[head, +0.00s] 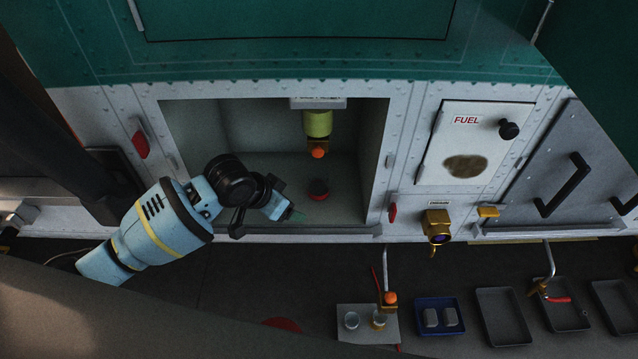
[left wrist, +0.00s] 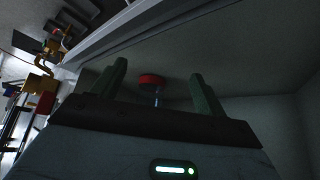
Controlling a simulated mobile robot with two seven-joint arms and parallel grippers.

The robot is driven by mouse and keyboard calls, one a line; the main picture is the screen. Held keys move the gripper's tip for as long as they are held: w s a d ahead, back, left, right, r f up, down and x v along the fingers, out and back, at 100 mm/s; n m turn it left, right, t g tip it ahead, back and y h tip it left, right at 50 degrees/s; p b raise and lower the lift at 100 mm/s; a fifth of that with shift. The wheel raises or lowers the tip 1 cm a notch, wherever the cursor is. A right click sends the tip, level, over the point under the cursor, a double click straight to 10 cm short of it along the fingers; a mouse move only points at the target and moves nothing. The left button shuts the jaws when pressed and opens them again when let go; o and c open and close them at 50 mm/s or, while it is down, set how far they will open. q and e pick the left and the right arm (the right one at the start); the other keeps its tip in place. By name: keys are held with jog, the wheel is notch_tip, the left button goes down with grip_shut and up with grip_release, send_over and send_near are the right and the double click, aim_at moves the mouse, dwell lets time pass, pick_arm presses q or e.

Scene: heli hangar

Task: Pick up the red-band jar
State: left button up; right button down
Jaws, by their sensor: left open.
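A small round thing with a red band or top and a dark part, likely the red-band jar (head: 318,190), stands on the floor of the open bay in the grey wall. In the left wrist view its red part (left wrist: 151,82) shows between and beyond the two fingers, apart from them. My left gripper (head: 294,214) reaches in at the front of the bay, to the left of the jar. In the left wrist view its green fingers (left wrist: 158,80) are spread with nothing gripped. My right gripper is not in view.
A yellow-green cylinder (head: 317,123) with an orange knob (head: 318,153) hangs from the bay roof. The bay's side walls and front sill (head: 340,229) bound the space.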

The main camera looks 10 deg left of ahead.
aim_at(311, 193)
pick_arm(q)
jog(key=w+d, duration=0.1)
jog(key=w, duration=0.1)
jog(key=w+d, duration=0.1)
jog(key=w, duration=0.1)
jog(key=shift+d, duration=0.4)
jog(key=shift+w, duration=0.15)
jog(key=shift+w+d, duration=0.1)
jog(key=shift+w+d, duration=0.25)
jog(key=shift+w, duration=0.05)
jog(key=w+d, duration=0.2)
jog(key=w, duration=0.1)
jog(key=shift+b, duration=0.35)
jog(key=shift+w+d+f, duration=0.25)
jog(key=shift+w+f, duration=0.2)
jog(key=shift+f, duration=0.05)
